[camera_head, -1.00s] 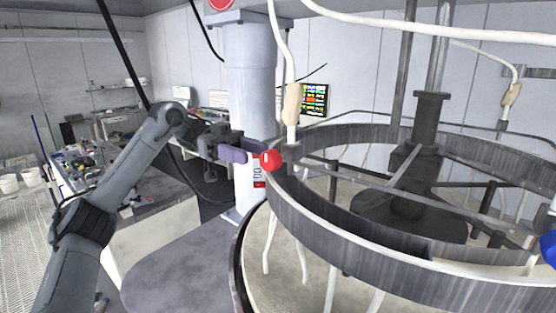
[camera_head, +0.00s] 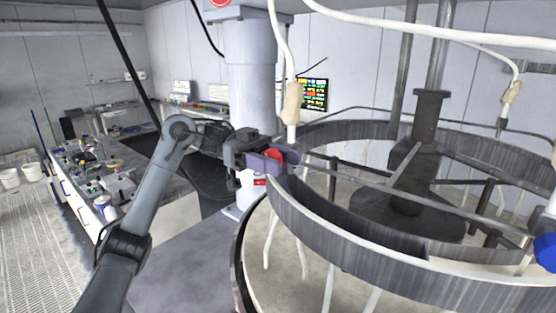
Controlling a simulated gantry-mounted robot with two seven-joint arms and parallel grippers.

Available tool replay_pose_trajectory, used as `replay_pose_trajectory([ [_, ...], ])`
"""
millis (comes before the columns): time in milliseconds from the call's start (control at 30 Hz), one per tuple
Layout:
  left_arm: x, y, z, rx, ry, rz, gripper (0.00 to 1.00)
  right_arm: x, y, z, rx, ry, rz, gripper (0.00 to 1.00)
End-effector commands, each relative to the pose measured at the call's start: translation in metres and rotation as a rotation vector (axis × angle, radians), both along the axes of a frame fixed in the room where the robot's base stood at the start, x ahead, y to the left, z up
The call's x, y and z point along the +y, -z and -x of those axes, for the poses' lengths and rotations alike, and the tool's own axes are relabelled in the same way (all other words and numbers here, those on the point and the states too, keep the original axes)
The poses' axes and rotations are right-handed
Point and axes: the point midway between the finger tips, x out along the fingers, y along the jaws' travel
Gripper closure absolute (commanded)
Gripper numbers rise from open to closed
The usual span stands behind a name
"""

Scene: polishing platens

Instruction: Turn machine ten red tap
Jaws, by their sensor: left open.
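The red tap (camera_head: 273,155) is a small round red knob by the left rim of the big round polishing machine (camera_head: 345,228). My left gripper (camera_head: 276,158) is at the tap, with its purple-grey fingers on either side of the knob. The fingers are open, and part of the knob is hidden behind the near finger. I cannot tell whether the fingers touch it. A red label (camera_head: 260,182) shows just below the gripper. My right gripper is not in view.
A pale column (camera_head: 250,85) stands right behind the gripper. White hoses hang over the machine, one with a beige fitting (camera_head: 292,102). A blue knob (camera_head: 546,249) sits at the right edge. A cluttered bench (camera_head: 95,170) stands at the left.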

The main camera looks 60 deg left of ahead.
Motion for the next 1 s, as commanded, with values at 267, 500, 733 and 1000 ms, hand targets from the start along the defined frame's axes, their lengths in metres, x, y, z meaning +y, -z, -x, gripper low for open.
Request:
replay_pose_trajectory([
  [267,0.000,0.000,0.000,0.000,0.000,0.000,0.75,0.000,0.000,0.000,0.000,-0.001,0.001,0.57],
  [500,0.000,0.000,0.000,0.001,0.000,-0.001,1.00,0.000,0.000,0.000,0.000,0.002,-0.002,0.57],
  [733,0.000,-0.002,0.000,0.017,-0.001,-0.038,1.00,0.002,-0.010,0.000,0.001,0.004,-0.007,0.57],
  [1000,0.000,-0.004,0.000,0.082,-0.002,-0.188,1.00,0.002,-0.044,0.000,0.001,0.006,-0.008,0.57],
])
